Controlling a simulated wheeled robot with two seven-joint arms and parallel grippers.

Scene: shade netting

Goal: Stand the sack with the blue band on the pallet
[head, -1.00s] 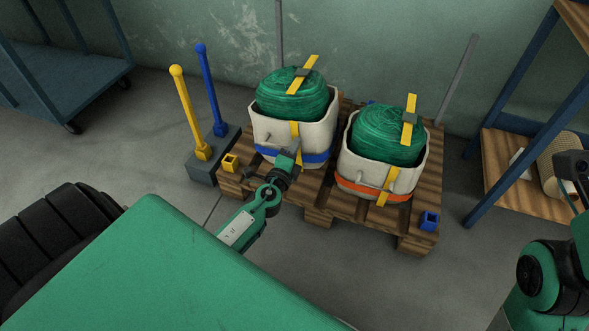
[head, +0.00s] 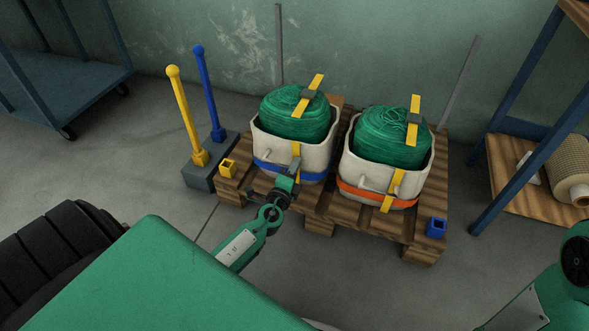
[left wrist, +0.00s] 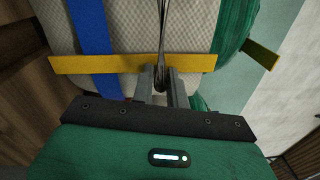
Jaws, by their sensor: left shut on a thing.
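The sack with the blue band (head: 317,156) stands upright on the left part of the wooden pallet (head: 320,205). It is pale, open-topped, and filled with rolled green netting under a yellow strap. My left gripper (head: 293,172) is at its front face, shut on the sack beside the yellow strap. In the left wrist view my left gripper (left wrist: 162,86) closes on a thin dark part running up the pale weave; the blue band (left wrist: 92,35) is to its left. The exact grip is partly hidden by the fingers. My right gripper is out of view.
A similar sack with an orange band (head: 372,196) stands close on the right of the pallet. A blue post (head: 209,95) and a yellow post (head: 186,115) rise from a grey block on the left. A blue-framed shelf (head: 520,160) stands at right.

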